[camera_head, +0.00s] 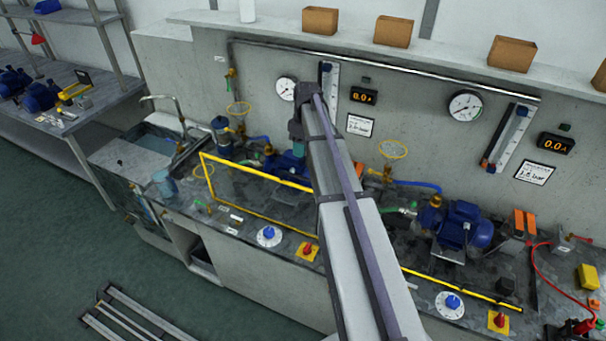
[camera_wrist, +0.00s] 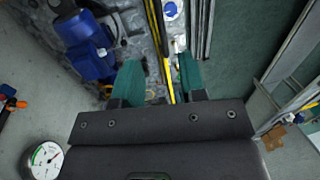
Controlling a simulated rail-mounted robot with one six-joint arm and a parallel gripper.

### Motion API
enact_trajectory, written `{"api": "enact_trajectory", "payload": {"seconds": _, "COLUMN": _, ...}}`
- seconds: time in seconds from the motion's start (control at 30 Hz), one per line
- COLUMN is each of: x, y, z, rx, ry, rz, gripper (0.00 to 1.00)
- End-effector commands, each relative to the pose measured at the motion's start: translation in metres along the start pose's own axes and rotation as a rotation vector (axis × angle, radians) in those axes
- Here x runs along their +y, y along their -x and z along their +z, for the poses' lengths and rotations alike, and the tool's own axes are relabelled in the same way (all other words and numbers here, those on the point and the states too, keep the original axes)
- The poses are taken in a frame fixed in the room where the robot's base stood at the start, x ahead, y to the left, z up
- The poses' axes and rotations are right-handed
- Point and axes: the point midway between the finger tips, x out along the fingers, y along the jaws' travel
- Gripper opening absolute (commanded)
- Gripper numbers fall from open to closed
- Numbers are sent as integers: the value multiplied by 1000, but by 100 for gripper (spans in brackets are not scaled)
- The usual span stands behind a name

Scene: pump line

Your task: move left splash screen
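The left splash screen (camera_head: 207,177) is a clear panel in a yellow frame. It stands upright along the front of the left bench section in the head view; my arm covers its right end. My gripper (camera_wrist: 160,78) shows in the wrist view with two teal fingers spread apart. A yellow bar (camera_wrist: 165,50) runs between the fingertips; I cannot tell whether they touch it, or which screen it belongs to.
A blue pump (camera_head: 462,226) stands on the right of the bench, with a second yellow bar (camera_head: 460,287) along its front edge. In the wrist view a blue motor (camera_wrist: 90,45) lies close left of the fingers. A sink (camera_head: 150,147) is at the bench's left end.

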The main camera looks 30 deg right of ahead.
Motion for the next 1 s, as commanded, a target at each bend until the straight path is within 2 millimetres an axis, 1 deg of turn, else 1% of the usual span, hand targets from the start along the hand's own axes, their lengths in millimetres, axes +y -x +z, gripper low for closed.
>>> {"api": "enact_trajectory", "payload": {"seconds": 0.03, "x": 2, "y": -20, "z": 0, "rx": 0, "ry": 0, "rz": 0, "gripper": 38}}
{"api": "enact_trajectory", "payload": {"seconds": 0.2, "x": 2, "y": -64, "z": 0, "rx": 0, "ry": 0, "rz": 0, "gripper": 38}}
{"api": "enact_trajectory", "payload": {"seconds": 0.3, "x": 2, "y": -84, "z": 0, "rx": 0, "ry": 0, "rz": 0, "gripper": 38}}
{"api": "enact_trajectory", "payload": {"seconds": 0.37, "x": 1, "y": -91, "z": 0, "rx": 0, "ry": 0, "rz": 0, "gripper": 38}}
{"api": "enact_trajectory", "payload": {"seconds": 0.47, "x": 0, "y": -94, "z": 0, "rx": 0, "ry": 0, "rz": 0, "gripper": 38}}
{"api": "enact_trajectory", "payload": {"seconds": 0.67, "x": 0, "y": -91, "z": 0, "rx": 0, "ry": -1, "rz": 0, "gripper": 38}}
{"api": "enact_trajectory", "payload": {"seconds": 0.77, "x": 0, "y": -91, "z": 0, "rx": 0, "ry": -1, "rz": 1, "gripper": 30}}
{"api": "enact_trajectory", "payload": {"seconds": 1.0, "x": 0, "y": -91, "z": 0, "rx": 0, "ry": -1, "rz": 1, "gripper": 7}}
